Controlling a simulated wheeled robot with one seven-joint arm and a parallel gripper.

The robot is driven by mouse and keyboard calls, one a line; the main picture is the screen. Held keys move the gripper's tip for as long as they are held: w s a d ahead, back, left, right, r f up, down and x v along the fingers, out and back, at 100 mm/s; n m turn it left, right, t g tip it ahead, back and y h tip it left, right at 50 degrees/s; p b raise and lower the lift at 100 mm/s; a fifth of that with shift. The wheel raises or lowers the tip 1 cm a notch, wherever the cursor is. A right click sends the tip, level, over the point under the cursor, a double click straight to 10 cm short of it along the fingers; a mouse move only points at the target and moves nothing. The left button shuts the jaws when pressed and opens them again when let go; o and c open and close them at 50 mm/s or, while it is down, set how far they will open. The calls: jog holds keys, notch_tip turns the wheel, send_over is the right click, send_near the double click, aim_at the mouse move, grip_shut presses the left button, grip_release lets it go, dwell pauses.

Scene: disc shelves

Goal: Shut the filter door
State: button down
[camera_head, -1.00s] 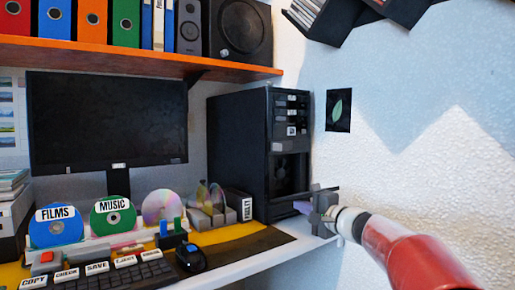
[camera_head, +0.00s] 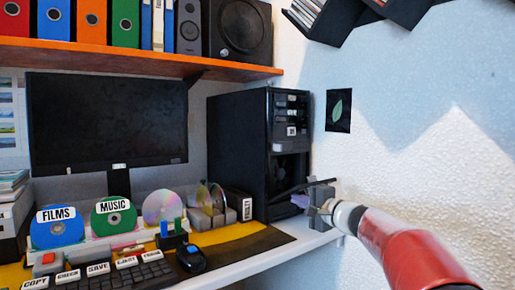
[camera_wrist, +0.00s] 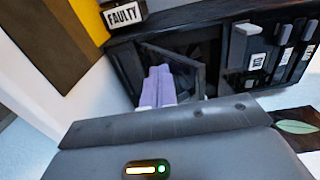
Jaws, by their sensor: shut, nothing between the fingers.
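The black computer tower (camera_head: 236,150) stands at the back right of the desk. Its filter door (camera_wrist: 186,66) is a dark framed panel low on the front; in the wrist view it stands ajar, tilted out from the dark opening. In the head view the door is hard to tell from the dark front. My gripper (camera_head: 299,200) is at the lower front of the tower, right of the door. Its purple fingers (camera_wrist: 158,86) are together and empty. In the wrist view they overlap the door's frame; whether they touch it I cannot tell.
Drive bays with labelled tabs (camera_wrist: 256,62) are above the door on the tower. A box labelled FAULTY (camera_wrist: 122,14) stands beside the tower. The white wall (camera_head: 420,120) is close on the right. The desk edge (camera_head: 290,247) runs below my gripper.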

jog(key=shift+a+r, duration=0.1)
jog(key=shift+r, duration=0.05)
jog(key=shift+w+a+r+p, duration=0.25)
jog(key=shift+w+r+p, duration=0.25)
jog(key=shift+w+a+r, duration=0.1)
dwell(0.4)
jog(key=shift+w+a+r+p, duration=0.35)
jog(key=shift+w+a+p, duration=0.05)
jog(key=shift+w, duration=0.15)
jog(key=shift+w+a+r, duration=0.1)
jog(key=shift+w+a, duration=0.1)
jog(key=shift+w, duration=0.05)
jog(key=shift+w+a+r, duration=0.15)
jog(key=shift+w+a, duration=0.15)
jog(key=shift+w, duration=0.1)
jog(key=shift+w+p, duration=0.1)
jog(key=shift+p, duration=0.2)
